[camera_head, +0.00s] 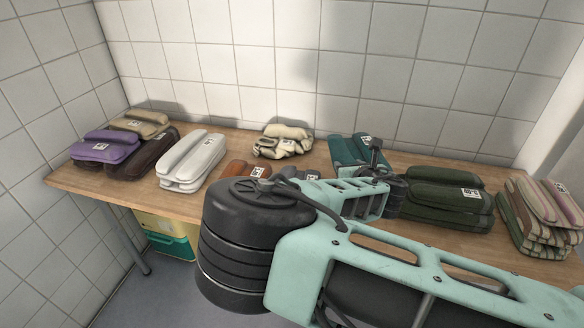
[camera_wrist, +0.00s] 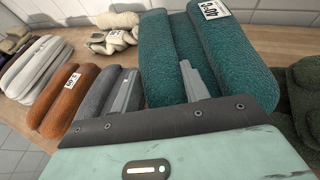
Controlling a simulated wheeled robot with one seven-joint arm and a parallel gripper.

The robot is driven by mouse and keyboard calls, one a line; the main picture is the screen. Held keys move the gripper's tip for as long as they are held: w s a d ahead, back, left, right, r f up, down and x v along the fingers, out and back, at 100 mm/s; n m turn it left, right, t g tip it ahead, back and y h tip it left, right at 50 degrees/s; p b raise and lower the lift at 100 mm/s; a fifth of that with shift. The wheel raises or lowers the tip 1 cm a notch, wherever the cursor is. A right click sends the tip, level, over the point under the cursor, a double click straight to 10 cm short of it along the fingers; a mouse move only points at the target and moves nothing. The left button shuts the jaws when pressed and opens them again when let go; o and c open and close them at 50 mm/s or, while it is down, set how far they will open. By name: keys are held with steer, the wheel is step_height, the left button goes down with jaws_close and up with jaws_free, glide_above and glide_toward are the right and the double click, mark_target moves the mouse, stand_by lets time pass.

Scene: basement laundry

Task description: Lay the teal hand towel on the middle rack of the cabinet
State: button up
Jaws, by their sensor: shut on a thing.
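The teal hand towel (camera_head: 345,150) is folded in thick rolls with a white label. It lies on the wooden table, partly hidden by my arm in the head view. In the wrist view the teal towel (camera_wrist: 160,45) fills the middle and extends to the right. My gripper (camera_wrist: 159,78) has one finger on each side of the towel's left roll and is shut on it. The left finger is between the teal towel and a grey folded towel (camera_wrist: 93,92). The cabinet and its middle rack are not in view.
A rust-orange towel (camera_wrist: 60,95) and the grey towel lie close on the left. Dark green towels (camera_head: 445,200) lie on the right, near striped ones (camera_head: 530,220). White towels (camera_head: 193,160) and a crumpled cream cloth (camera_head: 282,142) lie farther left. A tiled wall stands behind.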

step_height(320, 180, down, 10)
steer(key=shift+w+r, duration=0.1)
steer(key=shift+w, duration=0.05)
stand_by(0.3)
steer(key=o, duration=1.1)
